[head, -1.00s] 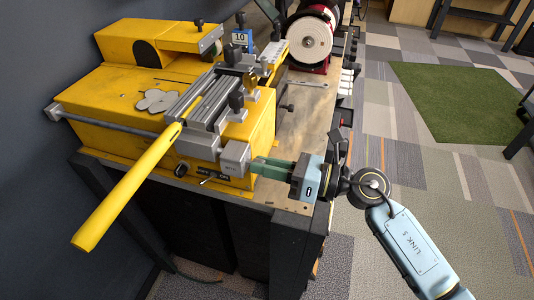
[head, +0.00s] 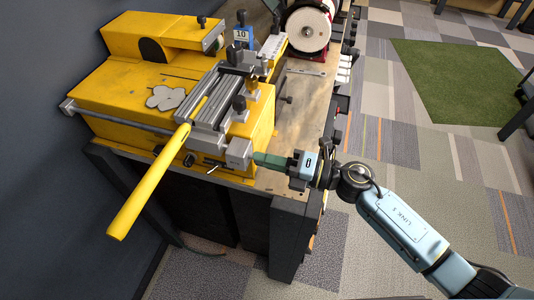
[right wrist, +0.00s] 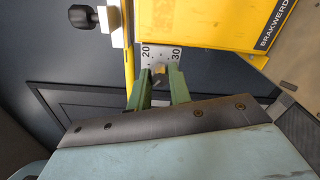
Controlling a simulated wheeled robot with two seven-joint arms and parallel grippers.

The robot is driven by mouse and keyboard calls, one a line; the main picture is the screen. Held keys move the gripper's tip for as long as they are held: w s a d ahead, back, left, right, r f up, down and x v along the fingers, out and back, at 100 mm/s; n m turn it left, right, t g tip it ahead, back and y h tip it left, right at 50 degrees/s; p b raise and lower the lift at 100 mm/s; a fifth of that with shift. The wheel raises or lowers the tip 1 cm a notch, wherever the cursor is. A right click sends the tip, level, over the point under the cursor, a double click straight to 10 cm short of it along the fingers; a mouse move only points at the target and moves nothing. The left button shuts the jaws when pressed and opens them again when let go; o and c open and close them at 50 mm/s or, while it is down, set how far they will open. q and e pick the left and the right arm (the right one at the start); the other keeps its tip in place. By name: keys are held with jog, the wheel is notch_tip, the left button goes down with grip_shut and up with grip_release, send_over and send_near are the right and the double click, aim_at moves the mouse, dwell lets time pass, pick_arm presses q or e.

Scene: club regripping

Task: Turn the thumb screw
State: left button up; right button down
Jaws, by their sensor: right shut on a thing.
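The yellow machine (head: 150,105) stands on a bench and carries a grey slotted clamp with a long yellow bar (head: 150,185) lying through it. A grey block (head: 239,151) sits at the clamp's near right corner; in the right wrist view this block (right wrist: 148,51) bears the marks 20 and 30. My right gripper (head: 257,158) reaches in from the right, its green fingertips at the block's right face. They are shut on the thumb screw, of which a small brass-coloured bit (right wrist: 158,70) shows between the fingers (right wrist: 158,80). The fingers hide most of it. My left gripper is out of view.
Black knobs (head: 239,104) stand up on the clamp. A blue tag marked 10 (head: 241,37) and a red machine with a pale round disc (head: 307,30) are behind. The bench top (head: 305,110) is mostly bare to the right; open carpet lies beyond.

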jog(key=shift+m, duration=0.5)
jog(key=c, duration=1.3)
grip_release()
jog(key=b+v, duration=0.2)
jog(key=v, duration=1.1)
jog(key=shift+d, duration=0.2)
jog(key=shift+r, duration=0.1)
